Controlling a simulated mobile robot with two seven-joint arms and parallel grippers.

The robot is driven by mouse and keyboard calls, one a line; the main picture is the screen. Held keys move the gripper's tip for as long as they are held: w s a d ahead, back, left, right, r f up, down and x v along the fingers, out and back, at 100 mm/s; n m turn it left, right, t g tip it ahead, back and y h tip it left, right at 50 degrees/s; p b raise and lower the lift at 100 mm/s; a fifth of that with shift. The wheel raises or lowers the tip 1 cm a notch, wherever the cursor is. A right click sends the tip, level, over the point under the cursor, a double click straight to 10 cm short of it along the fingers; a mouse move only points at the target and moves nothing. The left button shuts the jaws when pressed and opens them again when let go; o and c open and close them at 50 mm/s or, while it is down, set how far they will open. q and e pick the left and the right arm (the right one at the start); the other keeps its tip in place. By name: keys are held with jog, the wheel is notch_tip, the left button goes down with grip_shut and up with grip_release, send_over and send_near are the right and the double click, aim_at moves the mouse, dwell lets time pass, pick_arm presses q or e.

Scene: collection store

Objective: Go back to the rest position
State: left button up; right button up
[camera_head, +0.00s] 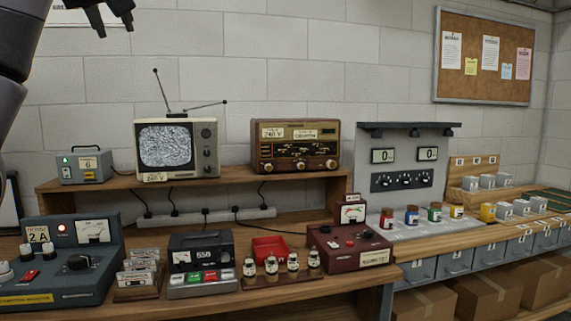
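My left gripper (108,22) shows at the top left of the head view, raised in front of the wall and well above the bench. It is dark, and its fingers point down with a small gap between the tips. Nothing shows between them. Part of my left arm runs down the left edge of the picture. My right gripper and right arm are not in the picture.
Below stand a television (177,146) with a raised antenna, a radio (295,146) and a small grey box (84,167) on a shelf. The bench (215,306) holds a tester (70,262), a cassette rack (138,274) and a red meter box (350,245).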

pick_arm(q)
jog(key=w+d+f+m+h, duration=0.1)
jog(key=w+f, duration=0.4)
jog(key=f, duration=0.4)
jog(key=w+f+m, duration=0.1)
jog(key=w+f, duration=0.3)
jog(key=f, duration=0.5)
jog(key=w+d+f+m+h, duration=0.1)
jog(key=w+f+m, duration=0.1)
jog(key=w+f, duration=0.5)
jog(key=s+d+f+m+g+h, duration=0.1)
jog(key=s+f, duration=0.1)
jog(key=f, duration=1.2)
jog(key=s+d+f+m+h, duration=0.1)
jog(key=s+f, duration=0.2)
jog(key=f, duration=1.1)
jog(key=s+d+f+m+h, duration=0.1)
jog(key=s+f, duration=0.6)
jog(key=f, duration=0.3)
jog(key=s+f+m, duration=0.1)
jog(key=s+f, duration=0.6)
jog(key=f, duration=0.2)
jog(key=s+f, duration=0.4)
jog(key=s, duration=0.8)
jog(key=s+f+m+g+h, duration=0.1)
jog(key=s+f, duration=0.3)
jog(key=s, duration=0.7)
jog(key=shift+s+d+m, duration=0.3)
jog(key=shift+s+d, duration=0.05)
jog(key=shift+s, duration=0.05)
